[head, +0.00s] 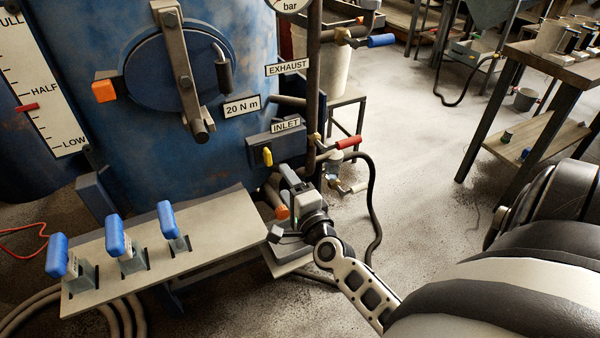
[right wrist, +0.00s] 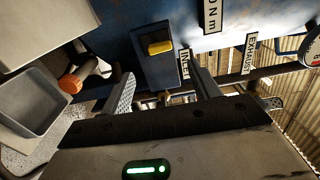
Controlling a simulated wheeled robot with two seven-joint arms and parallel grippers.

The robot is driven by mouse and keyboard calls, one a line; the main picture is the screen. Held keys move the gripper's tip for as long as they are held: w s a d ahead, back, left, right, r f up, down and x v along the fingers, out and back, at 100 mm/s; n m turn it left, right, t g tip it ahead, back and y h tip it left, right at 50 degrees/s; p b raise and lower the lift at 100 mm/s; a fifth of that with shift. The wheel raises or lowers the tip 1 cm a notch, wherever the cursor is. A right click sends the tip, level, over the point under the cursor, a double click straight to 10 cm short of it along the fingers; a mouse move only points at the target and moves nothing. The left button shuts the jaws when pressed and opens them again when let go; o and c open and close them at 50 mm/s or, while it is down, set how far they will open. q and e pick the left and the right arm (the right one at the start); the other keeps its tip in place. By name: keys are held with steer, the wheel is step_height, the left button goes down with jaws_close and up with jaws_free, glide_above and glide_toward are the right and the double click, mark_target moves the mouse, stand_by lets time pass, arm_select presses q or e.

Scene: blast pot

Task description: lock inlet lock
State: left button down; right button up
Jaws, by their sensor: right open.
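The inlet lock appears to be the dark blue box (head: 284,147) with a yellow tab (head: 267,156), on the blue pot under the INLET label (head: 286,125). In the right wrist view the box (right wrist: 158,68) and its yellow tab (right wrist: 160,47) lie ahead of my fingers, with the INLET label (right wrist: 185,63) beside them. My right gripper (head: 277,205) is open and empty, below the box and apart from it in the head view. Its two fingers (right wrist: 163,90) stand wide apart in the wrist view. My left gripper is out of view.
A red-handled valve (head: 348,143) and a black hose (head: 374,210) are right of the box. An orange-ended pipe (right wrist: 72,83) is near my gripper. A shelf with several blue-handled levers (head: 165,220) stands left. The floor at right is open up to a workbench (head: 560,75).

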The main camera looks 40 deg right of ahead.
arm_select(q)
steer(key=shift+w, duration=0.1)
arm_select(e)
steer(key=v, duration=0.6)
steer(key=shift+s, duration=0.1)
arm_select(q)
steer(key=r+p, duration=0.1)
steer(key=p, duration=0.1)
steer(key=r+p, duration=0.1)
steer(key=p, duration=0.1)
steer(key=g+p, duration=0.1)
steer(key=p, duration=0.2)
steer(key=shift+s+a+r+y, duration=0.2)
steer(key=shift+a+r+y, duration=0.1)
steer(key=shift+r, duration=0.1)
arm_select(e)
steer(key=s+a+n+g+y, duration=0.3)
steer(key=a+n, duration=0.5)
steer(key=n, duration=0.3)
steer(key=s+a+n+g+y, duration=0.3)
steer(key=s+a+n+y, duration=0.2)
steer(key=s+a+n, duration=0.2)
steer(key=a+n, duration=0.2)
steer(key=n, duration=0.2)
steer(key=shift+a+r+n+g, duration=0.2)
steer(key=shift+a+n+g, duration=0.1)
steer(key=shift+n, duration=0.1)
